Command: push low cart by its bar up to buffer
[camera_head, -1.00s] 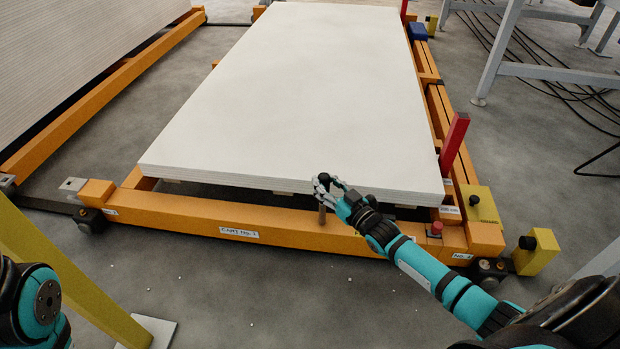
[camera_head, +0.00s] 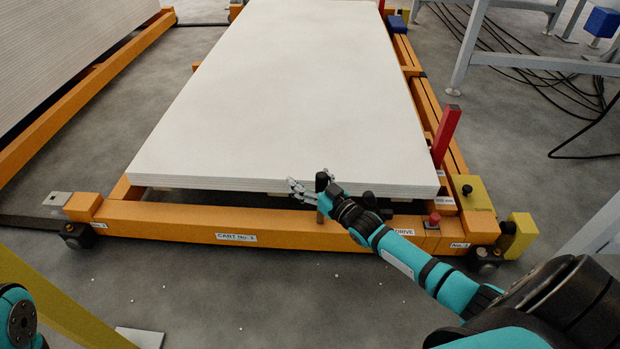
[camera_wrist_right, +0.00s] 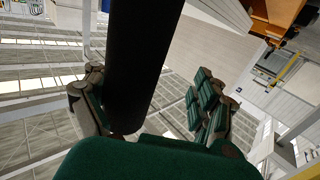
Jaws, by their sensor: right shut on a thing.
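The low orange cart (camera_head: 165,217), labelled CART No. 1, carries a stack of white boards (camera_head: 300,95). A short upright bar with a black top (camera_head: 322,181) stands at its near side. My right gripper (camera_head: 312,194) is shut around this bar. In the right wrist view the dark bar (camera_wrist_right: 135,60) passes between the fingers. A yellow buffer block (camera_head: 521,238) with a black stop stands just beyond the cart's right near corner. The gap there looks narrow, and contact cannot be told. Only a piece of my left arm shows at lower left; its gripper is out of view.
A second yellow block (camera_head: 475,196) with a black knob sits at the cart's right side. A red post (camera_head: 446,135) rises behind it. Grey table legs (camera_head: 465,50) and black cables (camera_head: 560,85) lie at right. A yellow beam (camera_head: 50,300) crosses the lower left.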

